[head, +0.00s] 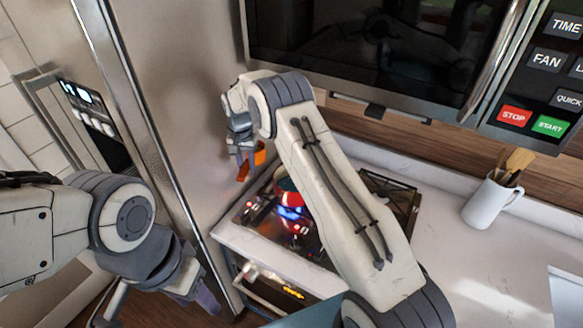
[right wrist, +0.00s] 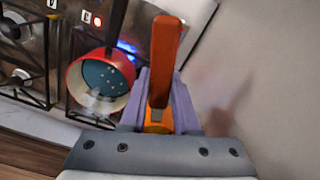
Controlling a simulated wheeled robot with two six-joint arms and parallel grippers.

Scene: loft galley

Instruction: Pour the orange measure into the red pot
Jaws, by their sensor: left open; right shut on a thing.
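The orange measure (head: 259,157) is held in my right gripper (head: 245,165), above and to the left of the stove in the head view. In the right wrist view, the fingers are shut on the measure (right wrist: 165,50), with its long orange part pointing up the picture. The red pot (right wrist: 75,73) sits on a burner to the left of the gripper, its open top showing a dark bluish inside with pale specks. In the head view the pot (head: 289,186) is partly hidden by my right arm. My left gripper (head: 160,300) is open and empty at lower left.
A blue flame glow (right wrist: 127,48) shows beside the pot. Black burner grates (head: 395,195) flank it. A steel fridge side (head: 165,110) stands close left of the stove. A microwave (head: 350,50) hangs above. A white utensil jug (head: 490,203) stands on the right counter.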

